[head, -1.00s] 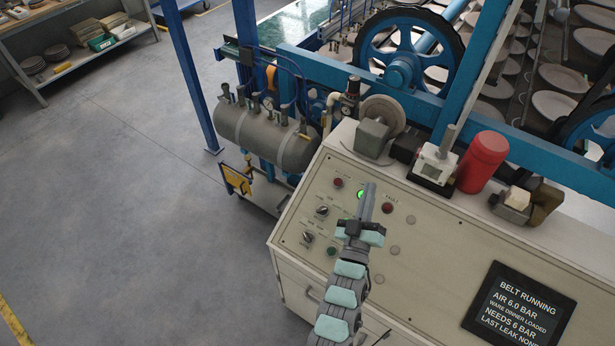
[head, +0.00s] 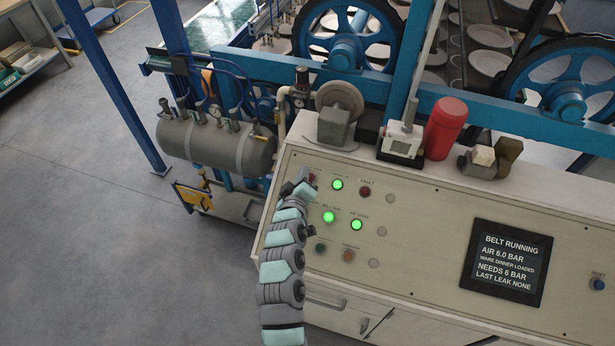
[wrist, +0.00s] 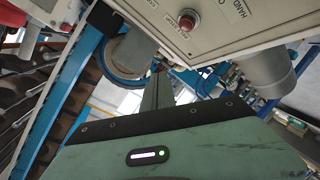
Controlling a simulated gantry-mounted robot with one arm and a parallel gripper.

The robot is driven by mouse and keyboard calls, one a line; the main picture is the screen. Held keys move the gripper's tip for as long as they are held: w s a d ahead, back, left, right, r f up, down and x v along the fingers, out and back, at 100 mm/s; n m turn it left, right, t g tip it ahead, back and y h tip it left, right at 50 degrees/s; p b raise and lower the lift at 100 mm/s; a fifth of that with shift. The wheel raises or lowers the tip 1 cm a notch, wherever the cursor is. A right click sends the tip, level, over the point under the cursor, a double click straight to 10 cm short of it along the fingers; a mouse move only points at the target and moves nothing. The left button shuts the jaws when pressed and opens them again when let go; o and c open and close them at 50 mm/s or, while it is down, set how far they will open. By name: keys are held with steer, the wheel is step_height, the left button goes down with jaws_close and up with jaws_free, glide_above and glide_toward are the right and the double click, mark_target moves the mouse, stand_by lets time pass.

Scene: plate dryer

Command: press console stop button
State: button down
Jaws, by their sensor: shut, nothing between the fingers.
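The cream console (head: 420,225) has a sloped panel with lamps and buttons. In the head view, my gripper (head: 305,178) is at the panel's upper left, beside or over a small red light or button (head: 312,180) that it partly covers. In the wrist view, the shut, empty fingers (wrist: 157,88) point toward the console, and a red button in a metal collar (wrist: 187,20) shows on the panel above them. I cannot see contact.
Lit green lamps (head: 337,184) and a red fault lamp (head: 365,191) are close by. The screen (head: 506,262) reads "BELT RUNNING". A blue reset button (head: 598,285) is at right. A red cylinder (head: 445,128) stands on top. A grey tank (head: 215,145) is left.

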steer(key=shift+f, duration=0.1)
steer(key=w+f+b, duration=0.1)
steer(key=f+b, duration=0.1)
steer(key=w+f+b, duration=0.1)
steer(key=f+b, duration=0.1)
steer(key=w+d+f+b, duration=0.1)
steer(key=f+b, duration=0.2)
steer(key=shift+w, duration=0.3)
steer(key=shift+w+d+f+b, duration=0.15)
steer(key=shift+w+f+b, duration=0.05)
steer(key=shift+w+b, duration=0.1)
stand_by(1.5)
steer(key=shift+w+f+b, duration=0.2)
steer(key=shift+f+b, duration=0.15)
steer(key=shift+b, duration=0.15)
steer(key=shift+w+d+f+b, duration=0.15)
steer(key=shift+w+f+b, duration=0.05)
steer(key=shift+f+b, duration=0.25)
stand_by(0.6)
steer(key=shift+r, duration=0.15)
steer(key=shift+s+r+p, duration=0.4)
steer(key=shift+r+p, duration=0.25)
steer(key=shift+p, duration=0.15)
